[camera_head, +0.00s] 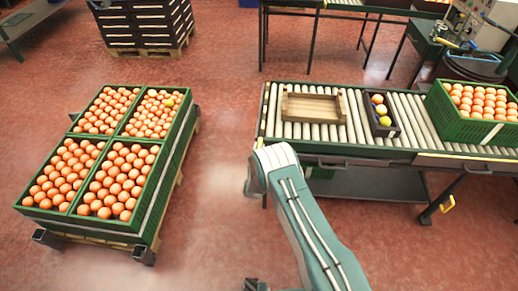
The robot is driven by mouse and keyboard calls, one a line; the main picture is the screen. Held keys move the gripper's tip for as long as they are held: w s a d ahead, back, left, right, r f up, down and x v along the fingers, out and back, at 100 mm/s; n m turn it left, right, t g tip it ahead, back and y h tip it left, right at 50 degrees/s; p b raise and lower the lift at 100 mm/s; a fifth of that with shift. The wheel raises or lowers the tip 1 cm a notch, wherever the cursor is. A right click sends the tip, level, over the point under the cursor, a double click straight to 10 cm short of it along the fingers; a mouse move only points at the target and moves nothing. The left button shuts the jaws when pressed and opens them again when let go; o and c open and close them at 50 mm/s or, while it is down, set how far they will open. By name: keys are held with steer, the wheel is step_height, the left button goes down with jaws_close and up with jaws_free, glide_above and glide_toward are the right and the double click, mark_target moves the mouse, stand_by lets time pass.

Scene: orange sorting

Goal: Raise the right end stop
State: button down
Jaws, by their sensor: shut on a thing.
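My teal-and-grey arm (312,228) rises from the bottom right to its bent joint near the front left corner of the roller conveyor (350,112). My gripper cannot be made out; it is hidden behind the arm or out of frame. The right end stop cannot be picked out with certainty.
On the rollers are an empty wooden tray (313,119), a small dark crate (391,131) with a few fruits and a green crate (474,129) of oranges. Several full green crates (150,219) stand on a pallet at left. Open red floor lies between the pallet and conveyor.

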step_height(320, 180, up, 7)
steer(key=shift+w+a+r, duration=0.1)
steer(key=shift+w+r, duration=0.05)
steer(key=c, duration=0.6)
jaws_free()
steer(key=shift+r, duration=0.1)
steer(key=shift+o, duration=0.2)
steer(key=shift+f, duration=0.2)
steer(key=shift+s, duration=0.35)
steer(key=s, duration=1.1)
steer(key=shift+s+a, duration=0.2)
